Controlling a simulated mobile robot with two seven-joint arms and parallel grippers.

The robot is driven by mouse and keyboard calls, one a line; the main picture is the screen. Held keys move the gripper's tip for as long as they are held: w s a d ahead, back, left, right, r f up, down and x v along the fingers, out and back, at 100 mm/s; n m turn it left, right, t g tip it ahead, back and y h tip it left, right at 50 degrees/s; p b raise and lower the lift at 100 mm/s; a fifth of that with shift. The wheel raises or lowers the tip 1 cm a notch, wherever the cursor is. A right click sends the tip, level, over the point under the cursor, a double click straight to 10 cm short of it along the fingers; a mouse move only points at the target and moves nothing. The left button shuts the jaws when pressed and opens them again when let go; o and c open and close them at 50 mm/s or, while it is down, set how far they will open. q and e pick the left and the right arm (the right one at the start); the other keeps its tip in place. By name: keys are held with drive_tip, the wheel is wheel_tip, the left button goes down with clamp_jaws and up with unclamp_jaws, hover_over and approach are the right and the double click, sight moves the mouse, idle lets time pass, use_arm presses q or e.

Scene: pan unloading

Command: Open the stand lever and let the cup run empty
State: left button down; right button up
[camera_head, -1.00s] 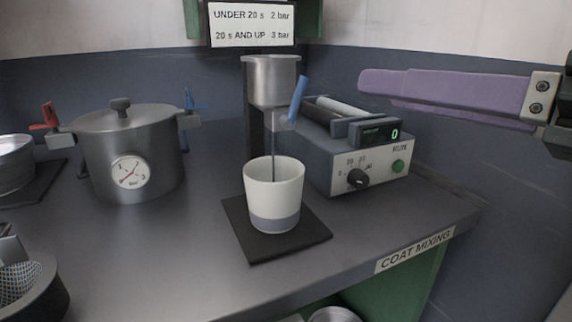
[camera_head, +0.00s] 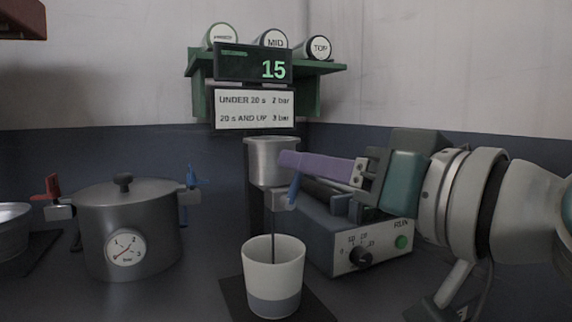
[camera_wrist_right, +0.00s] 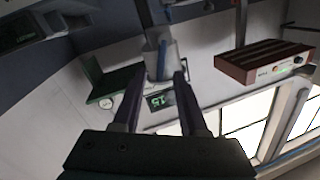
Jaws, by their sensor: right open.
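The steel cup (camera_head: 268,168) sits high on the dark stand (camera_head: 256,210). Its blue lever (camera_head: 293,191) is at the cup's lower right, upper end partly behind my finger. A thin dark stream (camera_head: 274,236) runs from the outlet into the white beaker (camera_head: 273,277) below. My right gripper (camera_head: 288,162) reaches in from the right, its purple fingertips at the cup's right side; contact cannot be told. In the right wrist view the open fingers (camera_wrist_right: 161,76) stand either side of the blue lever (camera_wrist_right: 162,58). My left gripper is not in view.
A control box (camera_head: 345,240) with knob and green button stands under my right arm. A pressure pot (camera_head: 125,220) with gauge is at left. Above the cup, a display (camera_head: 253,64) reads 15, over a sign (camera_head: 255,109). A green shelf (camera_head: 200,70) holds several labelled rolls.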

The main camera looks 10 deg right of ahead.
clamp_jaws()
idle(0.6)
